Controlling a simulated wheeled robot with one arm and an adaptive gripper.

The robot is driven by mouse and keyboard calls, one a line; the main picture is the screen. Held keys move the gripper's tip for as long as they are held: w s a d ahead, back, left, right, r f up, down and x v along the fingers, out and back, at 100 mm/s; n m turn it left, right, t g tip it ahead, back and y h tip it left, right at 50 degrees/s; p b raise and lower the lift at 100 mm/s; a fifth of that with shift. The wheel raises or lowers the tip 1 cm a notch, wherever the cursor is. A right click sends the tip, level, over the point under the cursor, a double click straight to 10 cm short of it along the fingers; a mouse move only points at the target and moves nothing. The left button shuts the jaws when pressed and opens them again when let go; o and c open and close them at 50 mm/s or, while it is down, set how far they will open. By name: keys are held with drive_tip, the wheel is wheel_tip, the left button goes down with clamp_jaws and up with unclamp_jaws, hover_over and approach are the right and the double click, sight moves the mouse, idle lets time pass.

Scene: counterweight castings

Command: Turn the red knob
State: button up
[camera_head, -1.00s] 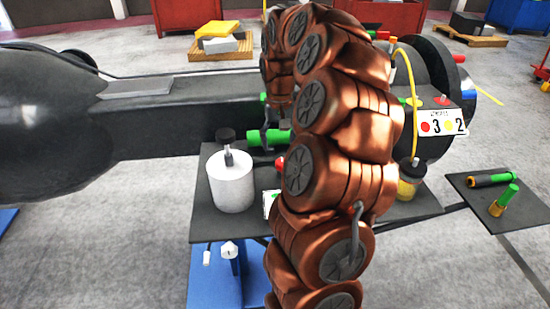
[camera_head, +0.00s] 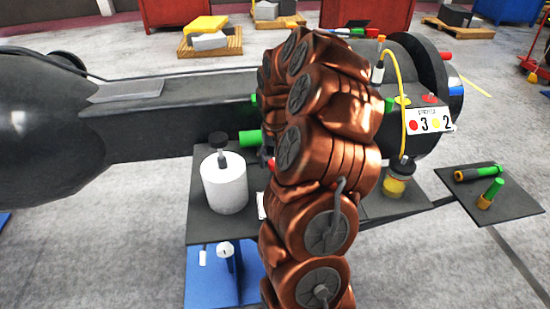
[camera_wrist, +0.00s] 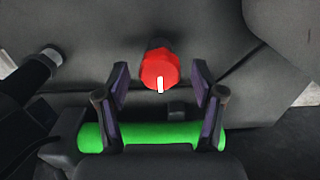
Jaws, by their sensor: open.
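In the wrist view the red knob (camera_wrist: 157,70) sticks out from a dark grey body, with a white mark at its lower edge. My gripper (camera_wrist: 160,78) is open, with one dark finger on each side of the knob. Gaps show between the fingers and the knob, so neither finger visibly touches it. In the head view my copper-coloured arm hides most of the knob's area and my gripper; a small red bit (camera_head: 272,163) shows beside the arm, and I cannot tell if it is the knob.
A green bar (camera_wrist: 150,137) lies just below the knob, behind the fingers. A white cylinder (camera_head: 224,186) stands on the shelf left of my arm. A yellow-based jar (camera_head: 398,183) with a yellow hose and a number plate (camera_head: 431,118) are to the right. A side tray (camera_head: 515,202) holds green-handled parts.

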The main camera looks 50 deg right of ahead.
drive_tip(key=c, duration=1.1)
drive_tip(key=shift+c, duration=0.2)
drive_tip(key=shift+f+b, duration=0.1)
drive_tip(key=shift+b, duration=0.25)
drive_tip(key=n+b, duration=0.2)
drive_tip(key=n, duration=0.1)
drive_tip(key=shift+b, duration=0.3)
drive_tip(key=n+b, duration=0.2)
drive_tip(key=n, duration=0.2)
drive_tip(key=shift+b, duration=0.35)
drive_tip(key=n+b, duration=0.1)
drive_tip(key=n, duration=0.9)
